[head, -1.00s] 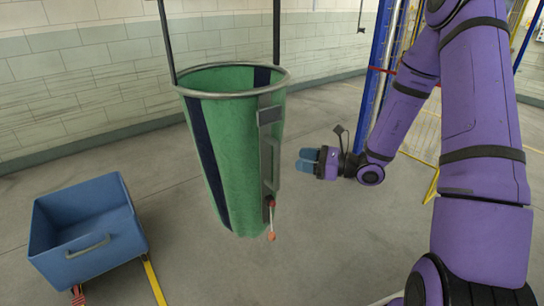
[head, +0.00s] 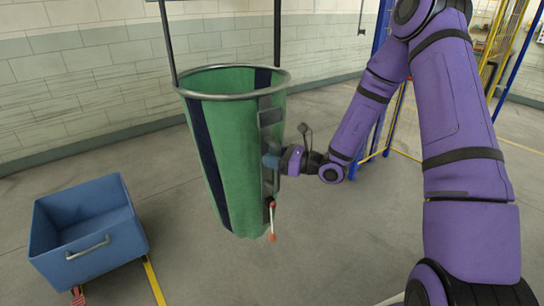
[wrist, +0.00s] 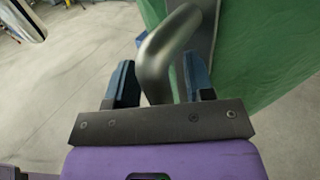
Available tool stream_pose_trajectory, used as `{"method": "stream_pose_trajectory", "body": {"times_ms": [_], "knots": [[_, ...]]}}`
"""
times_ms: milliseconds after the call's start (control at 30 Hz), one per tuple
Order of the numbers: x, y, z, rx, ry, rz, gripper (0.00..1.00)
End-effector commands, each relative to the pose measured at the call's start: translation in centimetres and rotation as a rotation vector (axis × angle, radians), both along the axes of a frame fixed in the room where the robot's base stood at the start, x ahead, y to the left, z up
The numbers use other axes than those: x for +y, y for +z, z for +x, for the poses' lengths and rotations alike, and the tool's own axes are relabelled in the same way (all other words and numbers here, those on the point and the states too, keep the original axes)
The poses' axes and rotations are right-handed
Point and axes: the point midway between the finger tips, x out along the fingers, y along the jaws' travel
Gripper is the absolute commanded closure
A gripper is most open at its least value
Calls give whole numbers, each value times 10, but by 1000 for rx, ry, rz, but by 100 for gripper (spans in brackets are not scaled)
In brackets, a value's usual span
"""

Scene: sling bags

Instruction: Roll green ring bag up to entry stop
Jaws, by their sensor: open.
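The green ring bag (head: 235,135) hangs upright from two dark straps, with a grey metal ring at its top and dark blue vertical stripes. A grey handle on a strip runs down its right side; in the wrist view the handle (wrist: 162,55) is a thick metal bar. My gripper (head: 270,161) is at that handle, on the bag's right side. In the wrist view my gripper (wrist: 158,82) is open, with one blue finger on each side of the bar. I cannot tell whether either finger touches it. The entry stop is not identifiable.
A blue bin (head: 88,232) with a handle stands on the floor at the left, beside a yellow floor line (head: 154,282). A small red-tipped cord (head: 271,220) hangs low on the bag. Yellow and blue fencing stands behind my arm.

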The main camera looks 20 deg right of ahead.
Motion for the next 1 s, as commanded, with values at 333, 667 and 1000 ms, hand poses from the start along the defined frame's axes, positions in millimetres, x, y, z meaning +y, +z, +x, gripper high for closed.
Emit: {"method": "stream_pose_trajectory", "body": {"times_ms": [333, 667, 1000], "knots": [[2, 0, 2, 1, -1, 1, 54], [2, 0, 2, 0, -1, 0, 100], [-31, 0, 13, -1, -7, -2, 100]]}}
